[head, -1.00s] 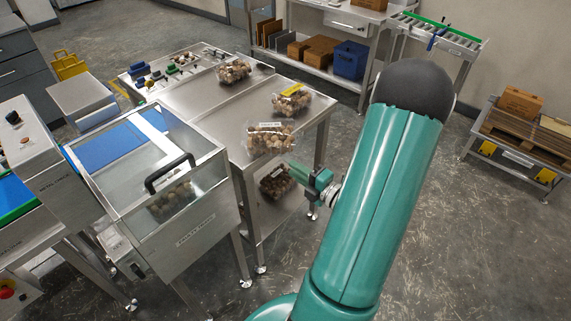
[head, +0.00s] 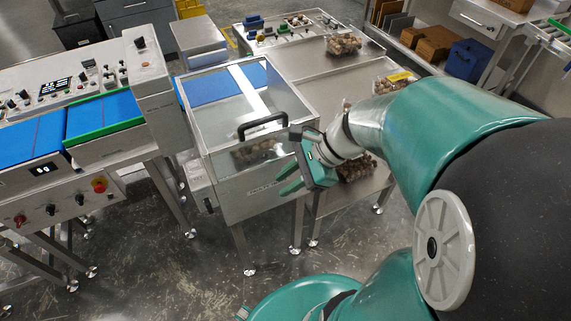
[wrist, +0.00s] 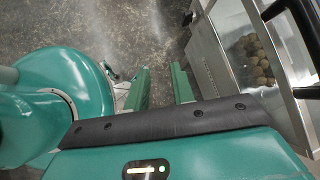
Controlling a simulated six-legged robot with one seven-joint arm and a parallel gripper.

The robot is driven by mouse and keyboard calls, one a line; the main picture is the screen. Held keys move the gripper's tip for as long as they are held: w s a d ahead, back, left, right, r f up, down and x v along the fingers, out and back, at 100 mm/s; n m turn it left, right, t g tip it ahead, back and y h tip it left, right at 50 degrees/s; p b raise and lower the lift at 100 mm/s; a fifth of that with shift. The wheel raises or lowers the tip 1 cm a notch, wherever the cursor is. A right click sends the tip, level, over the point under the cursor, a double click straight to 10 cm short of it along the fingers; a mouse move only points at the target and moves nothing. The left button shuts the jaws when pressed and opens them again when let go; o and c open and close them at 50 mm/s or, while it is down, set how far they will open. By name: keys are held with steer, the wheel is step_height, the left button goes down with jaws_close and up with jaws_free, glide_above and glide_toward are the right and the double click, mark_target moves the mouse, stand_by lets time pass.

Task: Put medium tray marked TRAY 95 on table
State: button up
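Several clear clamshell trays of brown lumps are in view; no tray number is readable, so I cannot tell which is TRAY 95. In the head view one tray (head: 343,45) is on the steel table (head: 318,66) at the back. A yellow-labelled tray (head: 388,84) is nearer, partly behind my arm. Another tray (head: 356,167) is on the lower shelf. One tray (head: 256,151) sits inside the clear-lidded box and also shows in the wrist view (wrist: 258,62). My gripper (head: 286,178) is open and empty, in front of the box's right side.
The clear-lidded box (head: 232,196) has a black handle (head: 262,126) close to my gripper. A blue conveyor (head: 104,116) and control panel stand at the left. Crates fill a shelf at the back right. Open floor (head: 180,275) lies in front.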

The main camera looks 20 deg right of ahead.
steer(key=s+a+r+n+t+h, duration=0.2)
steer(key=s+r+n+h, duration=0.2)
steer(key=n, duration=1.4)
step_height(320, 180, up, 5)
steer(key=h, duration=0.3)
steer(key=shift+a+h, duration=0.2)
steer(key=shift+h, duration=0.1)
steer(key=shift+r+n+t, duration=0.35)
steer(key=shift+n+t, duration=0.05)
steer(key=shift+n, duration=0.1)
steer(key=shift+c, duration=1.2)
steer(key=shift+w+r, duration=0.1)
jaws_close()
